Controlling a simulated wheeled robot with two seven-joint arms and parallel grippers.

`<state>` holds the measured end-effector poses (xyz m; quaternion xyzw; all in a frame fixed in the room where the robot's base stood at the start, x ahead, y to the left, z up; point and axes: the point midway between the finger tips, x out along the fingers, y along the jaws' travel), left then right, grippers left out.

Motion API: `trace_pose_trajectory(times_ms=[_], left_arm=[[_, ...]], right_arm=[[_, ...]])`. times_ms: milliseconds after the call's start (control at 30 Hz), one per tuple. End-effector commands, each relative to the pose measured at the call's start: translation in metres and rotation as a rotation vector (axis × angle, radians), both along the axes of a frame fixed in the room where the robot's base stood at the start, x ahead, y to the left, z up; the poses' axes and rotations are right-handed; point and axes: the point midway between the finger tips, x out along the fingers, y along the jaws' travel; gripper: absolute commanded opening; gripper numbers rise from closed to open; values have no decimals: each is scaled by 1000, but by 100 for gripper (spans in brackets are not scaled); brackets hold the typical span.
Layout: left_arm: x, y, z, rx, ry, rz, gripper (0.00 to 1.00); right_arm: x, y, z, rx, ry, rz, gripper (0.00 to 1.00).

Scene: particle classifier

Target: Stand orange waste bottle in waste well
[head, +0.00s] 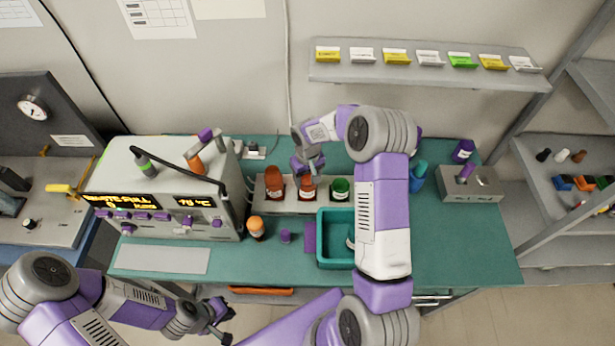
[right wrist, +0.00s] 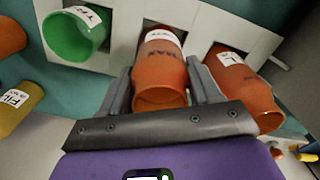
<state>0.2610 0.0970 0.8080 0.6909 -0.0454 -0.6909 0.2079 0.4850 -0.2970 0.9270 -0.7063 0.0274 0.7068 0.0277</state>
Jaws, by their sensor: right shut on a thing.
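My right gripper (head: 308,170) is shut on an orange bottle (head: 308,190), which also fills the middle of the right wrist view (right wrist: 160,75). The bottle has a white label and its base sits at the middle square well of the pale rack (head: 262,207); whether it is fully seated I cannot tell. A second orange bottle (head: 275,187) stands in the well to the left, and it shows at right in the wrist view (right wrist: 243,90). A green bottle (head: 340,189) is in the right well. My left gripper (head: 222,324) is empty, its fingers apart, in front of the bench.
An orange-capped bottle (head: 256,228) and a small purple item (head: 285,236) stand before the rack. A teal tray (head: 322,242) lies under my right arm. The instrument box (head: 120,185) is at left. A grey block (head: 475,195) is at right.

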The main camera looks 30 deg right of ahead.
Motion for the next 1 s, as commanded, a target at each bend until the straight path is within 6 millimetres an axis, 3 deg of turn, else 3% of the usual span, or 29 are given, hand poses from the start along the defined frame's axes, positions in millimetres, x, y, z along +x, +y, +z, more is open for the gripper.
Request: trace_pose_trajectory(times_ms=[333,367,500,833,1000], left_arm=[[0,0,-4,0,0,0,0],[0,0,-3,0,0,0,0],[0,0,-3,0,0,0,0],[0,0,0,0,0,0,0],[0,0,1,0,0,0,0]], right_arm=[[0,0,-4,0,-2,-1,32],[0,0,-3,0,-1,-1,67],[0,0,-3,0,-1,-1,88],[0,0,0,0,-1,-1,88],[1,0,22,-1,-6,-3,88]])
